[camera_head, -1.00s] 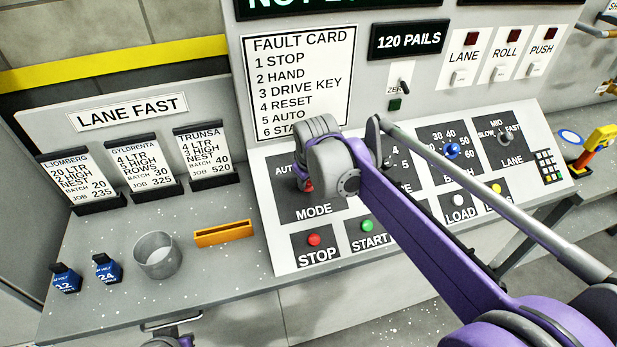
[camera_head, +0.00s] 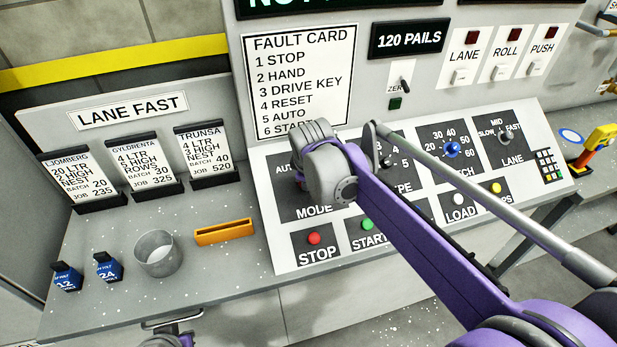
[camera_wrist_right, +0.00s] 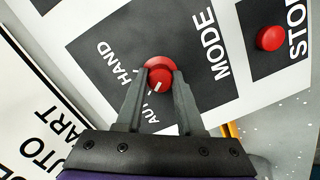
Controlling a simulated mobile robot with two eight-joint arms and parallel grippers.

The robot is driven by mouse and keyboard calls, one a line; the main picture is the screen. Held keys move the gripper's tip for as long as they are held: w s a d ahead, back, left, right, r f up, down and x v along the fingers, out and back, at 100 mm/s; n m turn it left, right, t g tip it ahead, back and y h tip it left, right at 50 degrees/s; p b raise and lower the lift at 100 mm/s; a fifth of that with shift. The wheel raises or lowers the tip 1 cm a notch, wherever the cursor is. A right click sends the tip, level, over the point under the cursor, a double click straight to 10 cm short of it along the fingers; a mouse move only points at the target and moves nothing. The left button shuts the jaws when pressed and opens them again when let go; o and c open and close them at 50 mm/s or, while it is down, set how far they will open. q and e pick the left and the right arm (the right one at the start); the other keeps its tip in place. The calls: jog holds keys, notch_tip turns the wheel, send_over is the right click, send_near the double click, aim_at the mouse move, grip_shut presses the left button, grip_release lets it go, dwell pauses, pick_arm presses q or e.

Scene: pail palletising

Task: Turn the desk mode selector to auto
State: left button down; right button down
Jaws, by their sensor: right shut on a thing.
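The mode selector is a red round knob (camera_wrist_right: 160,73) with a white pointer mark, on the dark MODE panel (camera_head: 287,208) of the desk. In the right wrist view the mark points down and slightly left, toward the partly covered AUTO label (camera_wrist_right: 152,112) and away from the HAND label (camera_wrist_right: 121,62). My right gripper (camera_wrist_right: 160,76) is shut on the knob, one finger on each side. In the head view my right wrist hides the knob. A bit of my left arm shows at the bottom edge of the head view; its fingers do not show.
The red STOP button (camera_head: 314,239) and green START button (camera_head: 367,224) sit just below the MODE panel. Other selectors, including a blue knob (camera_head: 452,149), lie to the right. A grey cup (camera_head: 158,254) and orange holder (camera_head: 223,232) stand on the desk at left.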

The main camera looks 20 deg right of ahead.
dwell(0.3)
jog(key=c, duration=0.5)
grip_release()
jog(key=shift+r, duration=0.1)
jog(key=v, duration=1)
jog(key=shift+s+r, duration=0.15)
jog(key=shift+r, duration=0.15)
jog(key=s+d+f+m, duration=0.1)
jog(key=s+f+m, duration=0.2)
jog(key=s+f, duration=0.3)
jog(key=s+d+f+m, duration=0.1)
jog(key=s+f+m, duration=0.3)
jog(key=s+f, duration=0.2)
jog(key=s+d+f+m+y, duration=0.1)
jog(key=s+f+m, duration=0.3)
jog(key=s, duration=0.6)
jog(key=shift+d+f, duration=0.25)
jog(key=shift+f, duration=0.4)
jog(key=shift+d+f, duration=0.2)
jog(key=shift+f, duration=0.5)
